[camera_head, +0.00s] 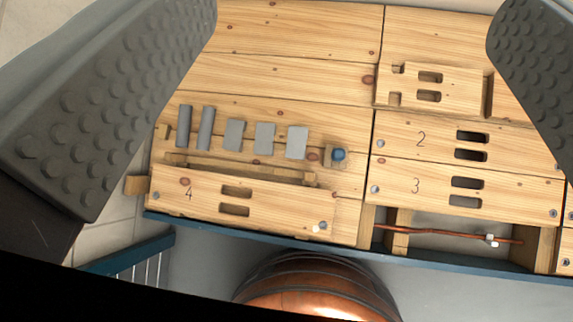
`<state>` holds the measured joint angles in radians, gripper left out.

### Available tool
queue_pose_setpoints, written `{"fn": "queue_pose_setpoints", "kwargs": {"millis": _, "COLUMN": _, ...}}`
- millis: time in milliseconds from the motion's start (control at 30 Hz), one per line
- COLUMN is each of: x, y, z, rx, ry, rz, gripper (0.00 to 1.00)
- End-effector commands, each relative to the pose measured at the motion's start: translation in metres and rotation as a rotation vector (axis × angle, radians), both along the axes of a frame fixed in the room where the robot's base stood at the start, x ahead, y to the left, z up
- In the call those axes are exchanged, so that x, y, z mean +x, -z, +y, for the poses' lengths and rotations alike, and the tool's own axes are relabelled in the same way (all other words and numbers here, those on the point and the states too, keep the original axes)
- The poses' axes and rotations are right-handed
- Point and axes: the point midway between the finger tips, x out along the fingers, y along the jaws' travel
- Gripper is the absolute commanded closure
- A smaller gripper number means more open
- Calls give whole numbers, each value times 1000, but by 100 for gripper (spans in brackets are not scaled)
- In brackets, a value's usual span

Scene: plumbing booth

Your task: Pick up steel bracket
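Several grey metal pieces, which look like the steel brackets, stand in a row on the wooden bench at the left of centre. Two narrow ones are at the left, the first narrow piece (184,126) and the second narrow piece (205,128). Wider flat ones follow to the right: one wide piece (234,134), a middle wide piece (265,138) and the rightmost wide piece (297,142). I cannot tell which one the task means. My gripper (350,25) is open and empty, its two studded grey fingers far apart at the picture's left and right.
A blue knob (339,154) sits right of the row. A wooden panel marked 4 (205,197) lies in front; panels marked 2 (422,138) and 3 (416,185) are at right. A copper pipe (440,232) lies in an opening. A copper-coloured rounded vessel (315,290) stands below the edge.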

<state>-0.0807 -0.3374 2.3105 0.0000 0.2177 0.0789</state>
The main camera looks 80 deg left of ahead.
Motion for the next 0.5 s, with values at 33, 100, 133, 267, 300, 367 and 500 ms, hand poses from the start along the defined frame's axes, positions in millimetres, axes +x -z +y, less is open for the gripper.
{"fn": "queue_pose_setpoints", "kwargs": {"millis": 33, "x": 10, "y": 15, "z": 3, "rx": 0, "ry": -2, "rz": 32, "gripper": 22}}
{"fn": "queue_pose_setpoints", "kwargs": {"millis": 100, "x": 21, "y": 33, "z": 7, "rx": 1, "ry": -5, "rz": 73, "gripper": 22}}
{"fn": "queue_pose_setpoints", "kwargs": {"millis": 133, "x": 25, "y": 41, "z": 9, "rx": 1, "ry": -5, "rz": 90, "gripper": 22}}
{"fn": "queue_pose_setpoints", "kwargs": {"millis": 267, "x": 43, "y": 78, "z": 17, "rx": 2, "ry": -9, "rz": 165, "gripper": 22}}
{"fn": "queue_pose_setpoints", "kwargs": {"millis": 300, "x": 48, "y": 89, "z": 20, "rx": 2, "ry": -10, "rz": 187, "gripper": 22}}
{"fn": "queue_pose_setpoints", "kwargs": {"millis": 367, "x": 56, "y": 106, "z": 23, "rx": 1, "ry": -11, "rz": 222, "gripper": 22}}
{"fn": "queue_pose_setpoints", "kwargs": {"millis": 500, "x": 71, "y": 148, "z": 31, "rx": -2, "ry": -13, "rz": 302, "gripper": 22}}
